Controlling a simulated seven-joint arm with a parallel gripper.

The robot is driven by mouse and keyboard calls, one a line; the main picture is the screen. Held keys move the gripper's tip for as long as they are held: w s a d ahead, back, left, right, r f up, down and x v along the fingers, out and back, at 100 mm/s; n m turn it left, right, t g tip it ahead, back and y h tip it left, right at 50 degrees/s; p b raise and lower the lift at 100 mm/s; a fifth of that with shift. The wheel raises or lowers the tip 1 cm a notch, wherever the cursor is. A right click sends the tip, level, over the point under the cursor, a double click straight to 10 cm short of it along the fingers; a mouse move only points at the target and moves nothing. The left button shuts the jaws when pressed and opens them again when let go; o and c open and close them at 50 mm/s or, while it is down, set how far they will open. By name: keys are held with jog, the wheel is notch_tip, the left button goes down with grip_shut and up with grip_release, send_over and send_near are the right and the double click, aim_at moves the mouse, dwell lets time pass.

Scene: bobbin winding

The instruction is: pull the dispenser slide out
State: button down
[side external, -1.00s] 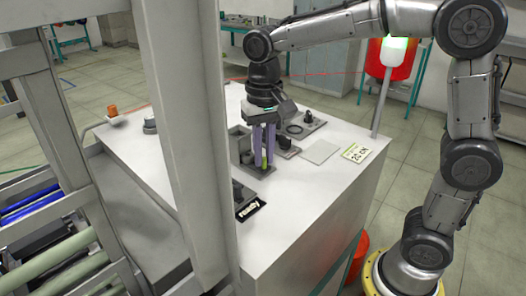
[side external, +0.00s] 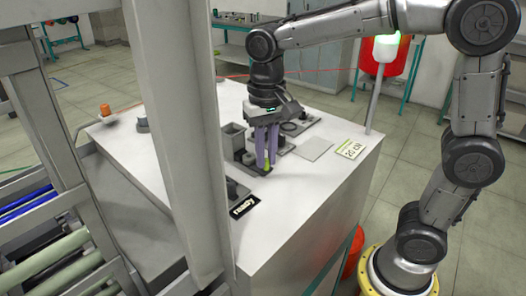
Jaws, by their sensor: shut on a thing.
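The dispenser (side external: 233,136) is a grey upright box on the white table, left of my gripper. My gripper (side external: 267,164) points straight down with its purple-grey fingers shut. A small yellow-green piece shows between the fingertips; it seems to be the grip of the dispenser slide. The dark grey slide (side external: 256,170) lies low at the fingertips, in front and to the right of the dispenser. The fingers hide much of it, so I cannot tell exactly how far it stands out.
A dark fixture (side external: 283,145) stands close right of the fingers. A grey plate (side external: 314,149) and a "20 CN" card (side external: 351,149) lie further right. A "ready" display (side external: 245,206) sits in front. A pale post (side external: 184,140) hides part of the table's left side.

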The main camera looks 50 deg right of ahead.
jog(key=shift+s, duration=0.3)
dwell(0.5)
jog(key=c, duration=0.9)
grip_release()
jog(key=shift+w+r, duration=0.1)
jog(key=shift+r, duration=3.4)
